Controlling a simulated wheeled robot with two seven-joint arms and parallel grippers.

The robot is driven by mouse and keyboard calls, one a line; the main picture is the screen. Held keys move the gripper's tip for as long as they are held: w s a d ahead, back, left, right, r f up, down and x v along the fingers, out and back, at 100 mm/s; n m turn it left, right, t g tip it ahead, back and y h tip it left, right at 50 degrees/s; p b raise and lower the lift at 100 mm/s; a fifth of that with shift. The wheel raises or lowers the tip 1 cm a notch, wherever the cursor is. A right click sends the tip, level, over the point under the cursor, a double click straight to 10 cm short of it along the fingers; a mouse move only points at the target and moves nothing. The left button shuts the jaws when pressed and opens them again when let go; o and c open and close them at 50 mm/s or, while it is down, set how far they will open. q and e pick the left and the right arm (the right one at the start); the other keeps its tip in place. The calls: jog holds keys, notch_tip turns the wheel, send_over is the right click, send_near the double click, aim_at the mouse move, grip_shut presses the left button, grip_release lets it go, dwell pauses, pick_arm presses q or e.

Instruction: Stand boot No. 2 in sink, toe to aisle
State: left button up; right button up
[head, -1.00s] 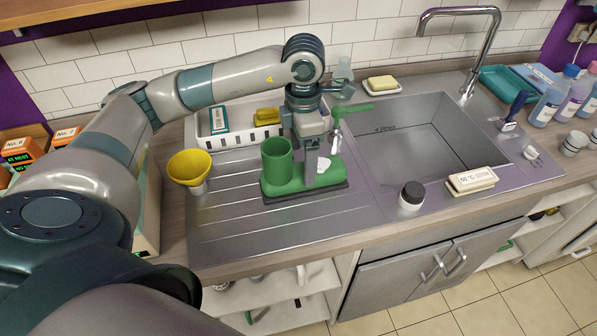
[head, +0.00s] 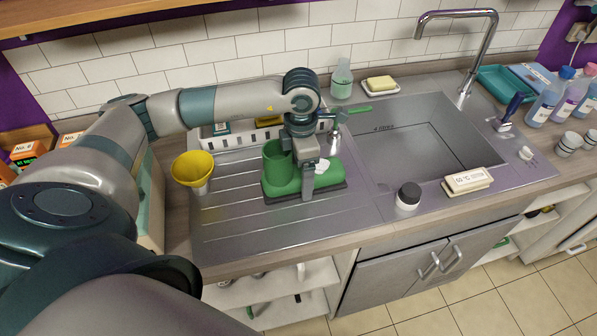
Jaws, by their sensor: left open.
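A green boot (head: 277,177) with a dark sole stands upright on the ribbed drainer, its shaft at the left and its toe to the right. A white patch shows on the toe; I cannot read a number. My left gripper (head: 307,176) is open over the boot, just right of the shaft. One finger hangs on the near side of the foot; the other is hidden. I cannot tell if the fingers touch it. The sink (head: 480,165) is to the right, its visible floor bare. My right gripper is not in view.
A yellow funnel (head: 193,170) stands left of the boot. A white rack (head: 213,140) is behind. A dark-capped jar (head: 408,197) and a labelled white block (head: 468,180) sit at the sink's front edge. The tap (head: 491,45) rises behind the sink.

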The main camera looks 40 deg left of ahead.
pick_arm(q)
jog(key=c, duration=1.8)
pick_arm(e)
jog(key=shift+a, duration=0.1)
pick_arm(q)
jog(key=shift+o, duration=0.2)
jog(key=shift+r, duration=0.15)
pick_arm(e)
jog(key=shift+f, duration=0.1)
